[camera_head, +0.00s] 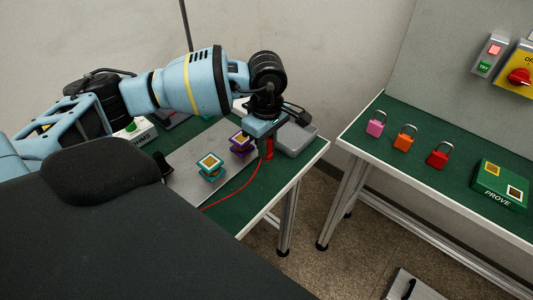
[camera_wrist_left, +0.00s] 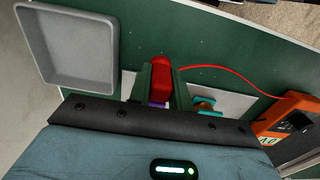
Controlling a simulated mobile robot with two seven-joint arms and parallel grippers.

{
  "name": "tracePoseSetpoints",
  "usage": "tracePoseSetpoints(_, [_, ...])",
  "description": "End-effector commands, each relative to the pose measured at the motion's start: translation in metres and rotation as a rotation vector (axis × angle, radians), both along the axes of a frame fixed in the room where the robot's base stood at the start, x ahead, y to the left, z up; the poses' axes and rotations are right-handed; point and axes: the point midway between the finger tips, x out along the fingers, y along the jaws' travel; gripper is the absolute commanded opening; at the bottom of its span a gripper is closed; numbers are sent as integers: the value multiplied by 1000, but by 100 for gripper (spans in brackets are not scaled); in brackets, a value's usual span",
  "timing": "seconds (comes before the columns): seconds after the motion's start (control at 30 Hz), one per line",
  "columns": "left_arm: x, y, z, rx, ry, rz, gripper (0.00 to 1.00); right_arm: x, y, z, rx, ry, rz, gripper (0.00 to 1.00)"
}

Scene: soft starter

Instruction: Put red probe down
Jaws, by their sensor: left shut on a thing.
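The red probe (camera_head: 267,149) hangs roughly upright below my left gripper (camera_head: 264,136), over the right part of the green table. In the left wrist view the red probe (camera_wrist_left: 160,76) sits between the two fingers of the left gripper (camera_wrist_left: 160,84), which are shut on it. A thin red lead runs from the probe. The probe's tip is hidden, so I cannot tell whether it touches anything. My right gripper does not show.
A grey tray (camera_head: 297,139) is right of the probe. A metal plate (camera_head: 187,178) bears a purple block (camera_head: 241,144) and a teal block (camera_head: 210,167). An orange meter (camera_wrist_left: 290,118) shows in the wrist view. A second table holds padlocks (camera_head: 405,139) and a green PROVE box (camera_head: 500,186).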

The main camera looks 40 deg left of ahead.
Motion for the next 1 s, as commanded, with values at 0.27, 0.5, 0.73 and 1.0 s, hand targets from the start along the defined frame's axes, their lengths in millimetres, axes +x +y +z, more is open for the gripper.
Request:
tracePoseSetpoints(0.27, [-1, 0, -25, 1, 2, 1, 0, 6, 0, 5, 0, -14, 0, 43])
tracePoseSetpoints(0.5, [0, 0, -35, -1, 0, 1, 0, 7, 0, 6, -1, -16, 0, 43])
tracePoseSetpoints(0.73, [-1, 0, -39, -1, 2, 1, 0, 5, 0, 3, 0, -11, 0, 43])
tracePoseSetpoints(1.0, [-1, 0, -38, 0, 1, 1, 41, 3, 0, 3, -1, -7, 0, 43])
